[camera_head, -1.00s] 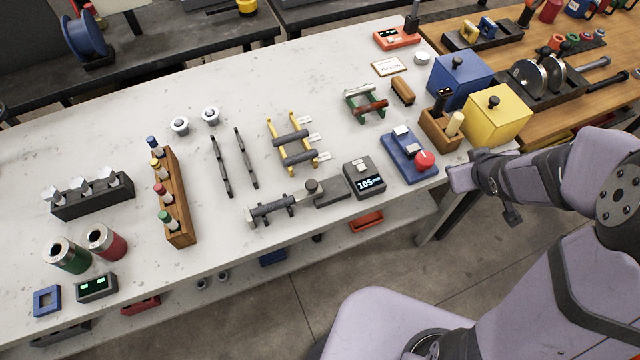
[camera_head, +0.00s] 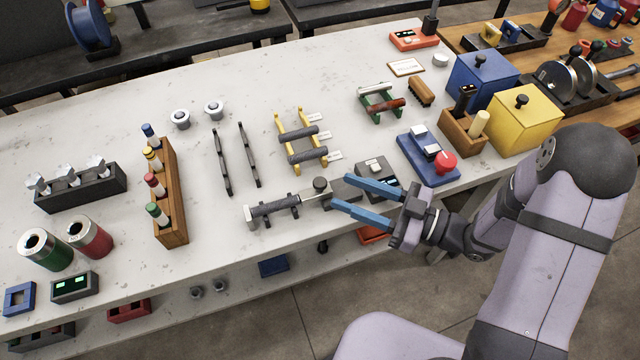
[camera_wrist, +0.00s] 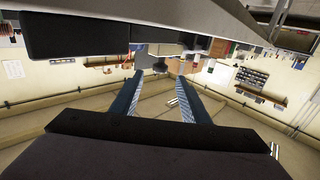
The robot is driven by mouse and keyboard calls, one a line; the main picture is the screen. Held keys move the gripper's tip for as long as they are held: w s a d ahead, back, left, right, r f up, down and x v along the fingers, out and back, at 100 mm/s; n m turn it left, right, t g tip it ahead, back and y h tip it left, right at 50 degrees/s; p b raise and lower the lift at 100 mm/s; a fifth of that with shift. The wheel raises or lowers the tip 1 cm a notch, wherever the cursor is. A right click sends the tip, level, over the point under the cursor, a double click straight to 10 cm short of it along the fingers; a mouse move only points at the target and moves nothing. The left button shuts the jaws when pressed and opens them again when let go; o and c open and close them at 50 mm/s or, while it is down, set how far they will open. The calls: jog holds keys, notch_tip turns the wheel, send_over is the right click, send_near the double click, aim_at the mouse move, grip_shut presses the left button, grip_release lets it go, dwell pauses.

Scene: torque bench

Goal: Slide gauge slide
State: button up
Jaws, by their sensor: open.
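The gauge lies along the front of the white bench, with a dark slide and round knob (camera_head: 320,184) at its right part and a dark bar on stands (camera_head: 274,206) at its left. A dark box with a display (camera_head: 377,172) stands to its right, partly hidden by my gripper. My gripper (camera_head: 326,190) has its two blue fingers apart, pointing left near the knob. In the wrist view the fingers (camera_wrist: 160,76) are also apart, and a small dark round piece shows between their tips. I cannot tell whether either finger touches the knob.
A blue block with a red button (camera_head: 428,157) stands right of the display box. A yellow rack (camera_head: 300,140) lies behind the gauge. A wooden rack of bottles (camera_head: 170,205) stands to the left. The bench front edge runs below the gauge.

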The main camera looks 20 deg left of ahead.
aim_at(326, 184)
jog(key=shift+a+r, duration=0.1)
jog(key=shift+a, duration=0.7)
jog(key=shift+a+p, duration=1)
jog(key=shift+a, duration=1.85)
